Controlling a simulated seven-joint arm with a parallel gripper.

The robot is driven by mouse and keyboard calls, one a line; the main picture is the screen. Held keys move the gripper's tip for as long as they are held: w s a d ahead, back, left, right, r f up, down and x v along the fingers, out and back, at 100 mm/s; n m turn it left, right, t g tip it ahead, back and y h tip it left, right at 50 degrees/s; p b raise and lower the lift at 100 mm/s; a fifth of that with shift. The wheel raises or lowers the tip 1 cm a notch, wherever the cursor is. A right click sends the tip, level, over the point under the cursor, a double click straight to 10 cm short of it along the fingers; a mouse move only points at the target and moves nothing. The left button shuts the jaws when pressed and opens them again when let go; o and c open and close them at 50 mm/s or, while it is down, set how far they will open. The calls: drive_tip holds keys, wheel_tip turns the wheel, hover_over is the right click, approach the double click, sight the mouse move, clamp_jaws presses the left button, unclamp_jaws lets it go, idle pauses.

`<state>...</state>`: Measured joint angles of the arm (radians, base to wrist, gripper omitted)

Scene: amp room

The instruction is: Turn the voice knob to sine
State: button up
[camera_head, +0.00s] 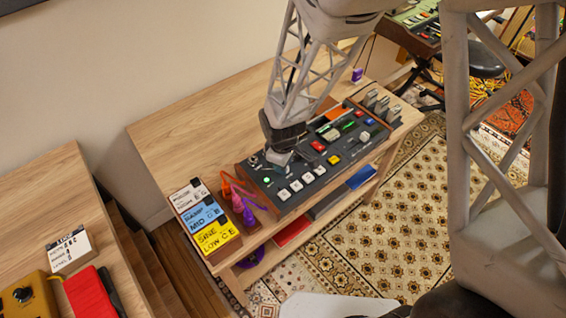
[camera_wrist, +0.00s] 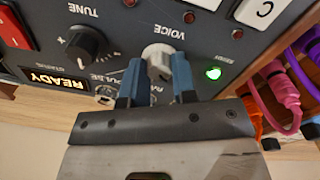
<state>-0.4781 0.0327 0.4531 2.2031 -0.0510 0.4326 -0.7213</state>
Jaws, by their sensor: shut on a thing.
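The voice knob (camera_wrist: 158,52) is a pale grey round knob on the dark panel, under the upside-down word VOICE in the wrist view. My gripper (camera_wrist: 155,66) has its two blue fingers shut on the knob, one on each side. The fingers cover part of the knob and of the labels around it, so I cannot tell which setting it points to. In the head view my gripper (camera_head: 277,154) is down at the left end of the synth panel (camera_head: 312,188), and the knob is hidden there. A yellow card reading SINE LOW C E (camera_head: 213,238) lies left of the synth.
A black TUNE knob (camera_wrist: 87,44), a lit READY sign (camera_wrist: 58,79) and a green light (camera_wrist: 213,73) are near the fingers. Purple and pink cable plugs (camera_wrist: 284,91) stand beside the panel. The wooden tabletop (camera_head: 190,125) is clear behind the synth.

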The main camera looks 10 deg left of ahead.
idle(0.4)
drive_tip(key=o, duration=0.9)
drive_tip(key=shift+r, duration=0.15)
drive_tip(key=shift+s+r, duration=0.15)
drive_tip(key=shift+r, duration=3.6)
drive_tip(key=shift+r, duration=0.1)
